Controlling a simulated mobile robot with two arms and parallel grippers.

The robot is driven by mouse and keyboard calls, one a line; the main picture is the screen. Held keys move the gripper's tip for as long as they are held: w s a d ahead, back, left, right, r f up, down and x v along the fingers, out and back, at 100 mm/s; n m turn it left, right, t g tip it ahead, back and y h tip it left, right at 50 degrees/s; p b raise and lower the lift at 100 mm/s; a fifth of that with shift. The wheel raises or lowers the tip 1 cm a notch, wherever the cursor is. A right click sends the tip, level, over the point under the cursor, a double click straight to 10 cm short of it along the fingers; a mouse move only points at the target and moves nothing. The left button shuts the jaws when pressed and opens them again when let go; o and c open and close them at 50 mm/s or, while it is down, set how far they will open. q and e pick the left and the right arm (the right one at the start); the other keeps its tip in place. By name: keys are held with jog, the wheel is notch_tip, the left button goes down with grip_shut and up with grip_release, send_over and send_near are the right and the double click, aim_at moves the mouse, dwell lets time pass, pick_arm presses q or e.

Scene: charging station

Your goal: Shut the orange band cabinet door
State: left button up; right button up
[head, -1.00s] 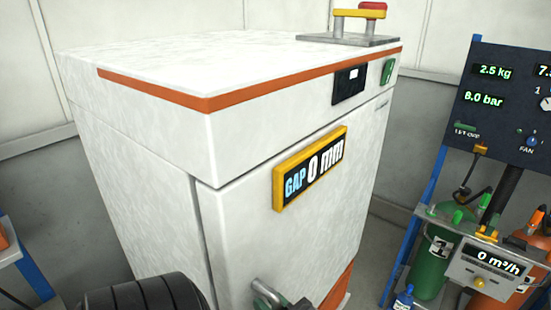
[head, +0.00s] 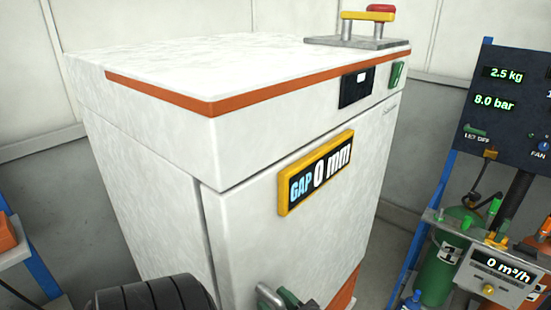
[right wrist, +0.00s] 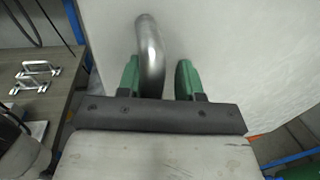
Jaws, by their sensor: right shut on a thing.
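The white cabinet (head: 150,150) has an orange band (head: 150,94) around its top. Its door (head: 240,235) looks flush with the body, with a thin dark seam at its left edge. A yellow-framed display on the door (head: 316,172) reads "GAP 0 mm". A grey metal handle (head: 268,296) shows at the bottom of the head view. My right gripper (head: 284,297) is at the handle, mostly cut off there. In the right wrist view its green fingers (right wrist: 160,82) are shut on the curved handle (right wrist: 150,50). My left gripper is not in view.
A yellow and red handle on a plate (head: 365,22) stands on the cabinet top. To the right is a dark gauge panel (head: 510,125) with a green cylinder (head: 443,262). A blue-framed bench stands at far left (head: 38,262). Bare floor lies between cabinet and panel.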

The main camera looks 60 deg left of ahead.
jog(key=shift+w+f, duration=0.1)
jog(key=shift+w, duration=0.1)
jog(key=d+b, duration=0.2)
jog(key=d, duration=0.8)
jog(key=shift+w+d, duration=0.35)
jog(key=shift+w, duration=0.05)
jog(key=shift+w, duration=0.1)
